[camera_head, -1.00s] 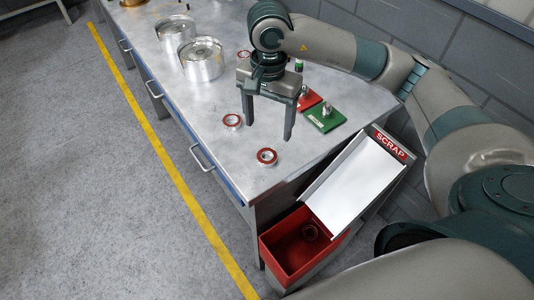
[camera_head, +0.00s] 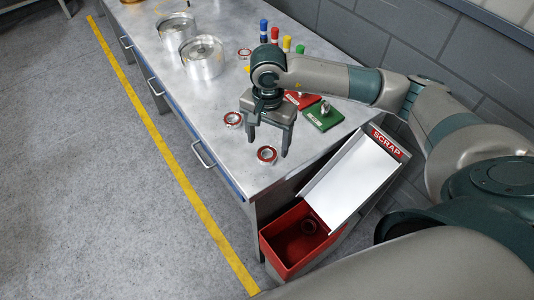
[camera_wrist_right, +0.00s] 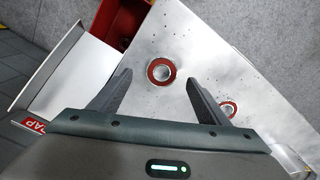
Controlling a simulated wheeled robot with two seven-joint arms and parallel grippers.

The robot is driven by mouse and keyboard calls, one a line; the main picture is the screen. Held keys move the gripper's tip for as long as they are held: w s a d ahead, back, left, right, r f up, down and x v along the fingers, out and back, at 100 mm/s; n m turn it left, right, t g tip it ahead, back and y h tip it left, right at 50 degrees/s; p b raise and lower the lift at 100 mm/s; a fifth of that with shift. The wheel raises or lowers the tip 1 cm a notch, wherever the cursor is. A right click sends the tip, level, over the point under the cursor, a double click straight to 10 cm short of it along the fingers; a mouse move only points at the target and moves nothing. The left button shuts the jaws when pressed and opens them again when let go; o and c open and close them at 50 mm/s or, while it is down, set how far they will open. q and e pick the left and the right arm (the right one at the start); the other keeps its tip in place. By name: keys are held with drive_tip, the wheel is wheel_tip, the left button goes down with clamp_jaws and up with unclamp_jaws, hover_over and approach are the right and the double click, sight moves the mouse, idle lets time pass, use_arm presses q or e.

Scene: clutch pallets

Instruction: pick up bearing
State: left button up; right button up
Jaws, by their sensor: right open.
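Three bearings with red rings and metallic rims lie on the metal workbench (camera_head: 215,95). The nearest bearing (camera_head: 267,155) is close to the bench's front right end. A second bearing (camera_head: 233,118) lies behind it to the left, and a third (camera_head: 244,54) lies farther back. My right gripper (camera_head: 268,148) is open and empty, pointing down by the nearest bearing. In the right wrist view this bearing (camera_wrist_right: 161,71) shows in the gap between the fingertips (camera_wrist_right: 158,80); no contact is visible. The second bearing (camera_wrist_right: 229,108) shows beside the right finger. My left gripper is not in view.
A white scrap chute (camera_head: 352,178) leads to a red bin (camera_head: 283,262) at the bench end; a ring-shaped part (camera_head: 309,227) lies inside. A green pallet (camera_head: 324,117) and a red pallet (camera_head: 302,100) sit behind the gripper. Metal cylinders (camera_head: 203,58) stand farther back.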

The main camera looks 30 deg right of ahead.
sight(267, 157)
drive_tip(key=shift+w+f+p, duration=0.1)
drive_tip(key=shift+f+p, duration=0.5)
drive_tip(key=shift+p, duration=0.1)
wheel_tip(267, 157, down, 3)
drive_tip(key=shift+w+r+p, duration=0.1)
drive_tip(key=shift+w+p, duration=0.05)
drive_tip(key=shift+p, duration=0.6)
drive_tip(key=shift+f, duration=0.4)
drive_tip(key=shift+c, duration=0.7)
drive_tip(key=c, duration=1.2)
drive_tip(key=shift+r, duration=0.15)
